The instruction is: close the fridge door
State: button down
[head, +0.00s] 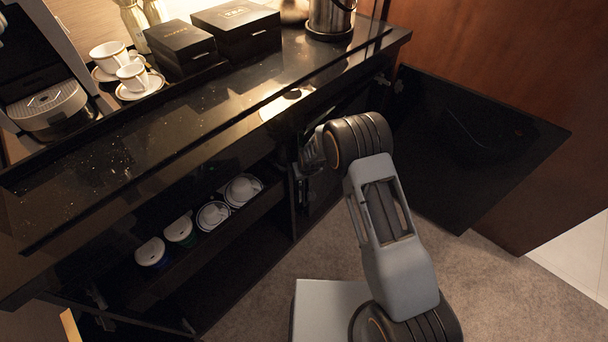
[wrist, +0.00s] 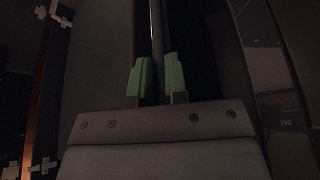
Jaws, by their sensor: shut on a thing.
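My gripper (head: 306,160) is at the front of the black cabinet, below the counter edge, in the head view. Its fingertips are mostly hidden there by my wrist. In the wrist view, the two green fingertips of my gripper (wrist: 158,76) stand on either side of a thin upright bar (wrist: 157,32), and are shut on it. The bar appears to be the edge or handle of the fridge door. In the head view, a dark upright panel (head: 319,192), seemingly the fridge door, stands beside my gripper. How far it is open cannot be told.
A large dark cabinet door (head: 480,145) stands open at the right. The counter (head: 205,105) above holds cups, black boxes, an ice bucket (head: 331,15) and a coffee machine (head: 45,85). An open shelf (head: 190,250) at the left holds several cups. Carpet (head: 500,295) is clear at the lower right.

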jog(key=shift+s+f, duration=0.1)
jog(key=shift+s, duration=0.05)
jog(key=c, duration=1.3)
grip_release()
jog(key=shift+a, duration=0.1)
jog(key=shift+c, duration=0.2)
jog(key=shift+o, duration=1)
jog(key=p+v, duration=0.2)
jog(key=v, duration=1.2)
